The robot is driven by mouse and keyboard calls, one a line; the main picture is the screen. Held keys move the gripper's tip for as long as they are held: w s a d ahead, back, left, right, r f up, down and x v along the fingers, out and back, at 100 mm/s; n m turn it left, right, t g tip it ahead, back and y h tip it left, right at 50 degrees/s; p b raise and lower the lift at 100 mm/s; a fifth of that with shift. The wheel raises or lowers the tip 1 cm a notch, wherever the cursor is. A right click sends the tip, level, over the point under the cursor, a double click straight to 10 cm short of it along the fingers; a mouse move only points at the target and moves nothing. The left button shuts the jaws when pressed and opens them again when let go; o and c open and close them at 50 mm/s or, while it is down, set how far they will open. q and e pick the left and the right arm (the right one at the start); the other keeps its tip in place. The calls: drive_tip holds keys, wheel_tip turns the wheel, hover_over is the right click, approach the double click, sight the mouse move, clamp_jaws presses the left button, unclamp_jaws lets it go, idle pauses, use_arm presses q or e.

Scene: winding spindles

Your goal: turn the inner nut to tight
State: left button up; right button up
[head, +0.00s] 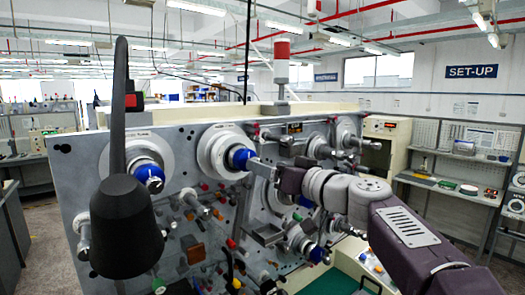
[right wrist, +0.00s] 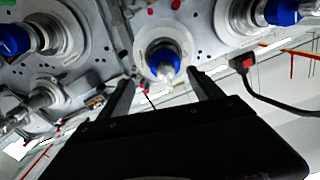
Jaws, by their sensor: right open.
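The inner blue nut (head: 241,158) sits on the upper spindle with a pale round flange (head: 212,152), right of the outer blue nut (head: 148,175). My right gripper (head: 256,166) is at the inner nut's right side in the head view. In the right wrist view, its two dark fingers (right wrist: 160,78) are open and apart, and the inner nut (right wrist: 160,58) with its bright spindle tip shows between them. I cannot tell whether a finger touches the nut. Nothing is gripped. My left gripper is not in view.
A black cone-shaped fitting (head: 125,225) on a dark stalk stands before the panel's left part. The grey panel (head: 85,150) carries several spindles, knobs and pegs; another blue nut (head: 318,254) is low right.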

sight(249, 158)
drive_tip(key=p+x, duration=0.6)
drive_tip(key=x, duration=0.2)
drive_tip(key=shift+a, duration=0.45)
drive_tip(key=shift+s+r, duration=0.2)
drive_tip(key=shift+s, duration=0.45)
drive_tip(key=shift+w+f, duration=0.1)
drive_tip(key=shift+w, duration=0.15)
drive_tip(key=c, duration=1.4)
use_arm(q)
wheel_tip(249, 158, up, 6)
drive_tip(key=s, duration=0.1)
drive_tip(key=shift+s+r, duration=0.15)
use_arm(e)
drive_tip(key=shift+o, duration=0.2)
